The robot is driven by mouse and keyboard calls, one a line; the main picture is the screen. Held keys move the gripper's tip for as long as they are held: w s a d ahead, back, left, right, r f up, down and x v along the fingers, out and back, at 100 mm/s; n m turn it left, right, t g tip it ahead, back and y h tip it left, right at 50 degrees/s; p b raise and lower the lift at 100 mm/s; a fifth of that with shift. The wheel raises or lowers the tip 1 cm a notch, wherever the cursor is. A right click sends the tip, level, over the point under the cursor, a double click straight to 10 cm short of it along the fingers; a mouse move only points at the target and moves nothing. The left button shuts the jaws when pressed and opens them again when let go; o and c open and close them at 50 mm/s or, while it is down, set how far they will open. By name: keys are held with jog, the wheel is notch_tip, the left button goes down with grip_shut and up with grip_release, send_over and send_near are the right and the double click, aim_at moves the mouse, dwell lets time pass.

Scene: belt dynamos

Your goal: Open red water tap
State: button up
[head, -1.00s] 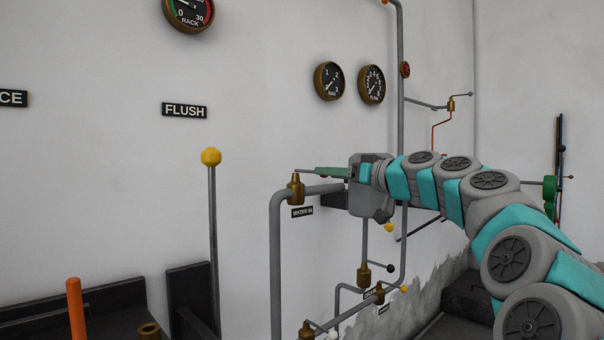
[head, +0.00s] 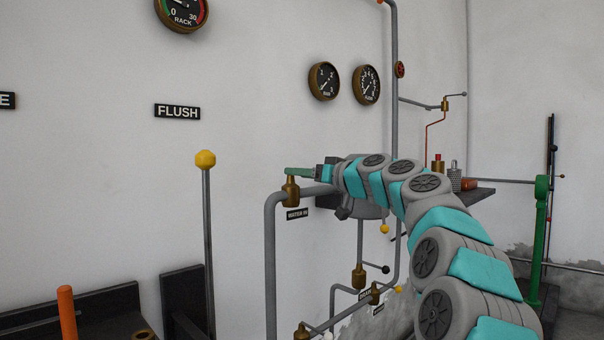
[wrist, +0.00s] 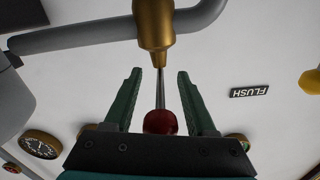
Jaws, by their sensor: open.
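The tap is a brass valve (head: 291,190) on the grey pipe above the WATER IN label. In the wrist view the brass valve body (wrist: 154,25) is at the top, with a thin metal lever (wrist: 160,88) running from it to a red ball knob (wrist: 160,122). My gripper (wrist: 159,75) is open, its two green fingers on either side of the lever and knob, with gaps visible on both sides. In the head view my gripper (head: 288,171) is at the top of the valve and hides the lever and knob.
The grey pipe (head: 270,260) bends down below the valve. Lower brass valves (head: 359,276) and thin pipes are under my arm. A yellow-knobbed lever (head: 206,160) stands to the left. Two gauges (head: 323,81) hang above. The wall between is clear.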

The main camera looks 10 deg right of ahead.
jog(key=shift+c, duration=0.3)
grip_shut()
dwell(1.1)
